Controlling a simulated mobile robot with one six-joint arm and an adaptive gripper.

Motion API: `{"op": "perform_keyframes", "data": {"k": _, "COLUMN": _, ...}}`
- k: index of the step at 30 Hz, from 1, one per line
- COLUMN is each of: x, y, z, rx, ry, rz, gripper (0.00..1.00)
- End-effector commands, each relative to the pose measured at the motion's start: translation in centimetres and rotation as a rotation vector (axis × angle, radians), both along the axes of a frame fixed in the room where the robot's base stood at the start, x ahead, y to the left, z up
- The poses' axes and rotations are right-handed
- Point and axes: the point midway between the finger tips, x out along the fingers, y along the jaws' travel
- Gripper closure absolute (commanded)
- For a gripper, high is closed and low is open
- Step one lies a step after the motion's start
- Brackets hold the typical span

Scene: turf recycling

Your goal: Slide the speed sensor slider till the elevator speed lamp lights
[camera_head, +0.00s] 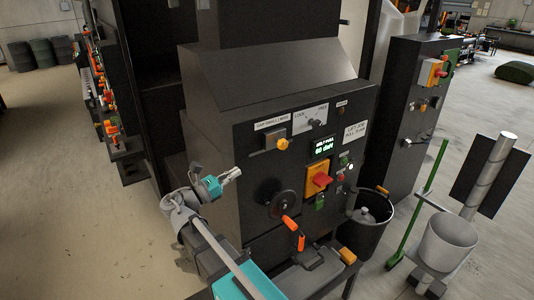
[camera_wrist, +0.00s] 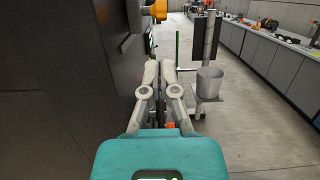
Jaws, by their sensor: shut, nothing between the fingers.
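My gripper (camera_head: 232,174) is shut and empty, in front of the left part of the dark control panel (camera_head: 240,150) and apart from it. In the wrist view its grey fingers (camera_wrist: 159,72) lie side by side beside a dark wall. The panel carries a small box with an orange-yellow knob (camera_head: 282,143), a LOCK/FREE lever plate (camera_head: 311,119), a green-lit display (camera_head: 321,147) and a red switch on a yellow plate (camera_head: 318,181). I cannot tell which part, if any, is the speed sensor slider or the elevator speed lamp.
A second control cabinet (camera_head: 410,110), a green pole (camera_head: 420,200) and a grey pot (camera_head: 449,242) stand further right. Bare floor lies to the left.

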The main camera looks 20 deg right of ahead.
Motion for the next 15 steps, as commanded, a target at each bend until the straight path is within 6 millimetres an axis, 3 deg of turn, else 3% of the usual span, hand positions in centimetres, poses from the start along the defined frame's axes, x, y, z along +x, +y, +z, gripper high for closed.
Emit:
{"op": "perform_keyframes", "data": {"k": 8, "x": 0.3, "y": -0.9, "z": 0.3, "rx": 0.001, "ry": 0.000, "rz": -0.001, "gripper": 1.00}}
{"op": "perform_keyframes", "data": {"k": 15, "x": 1.1, "y": -3.2, "z": 0.9, "rx": 0.001, "ry": 0.000, "rz": -0.002, "gripper": 1.00}}
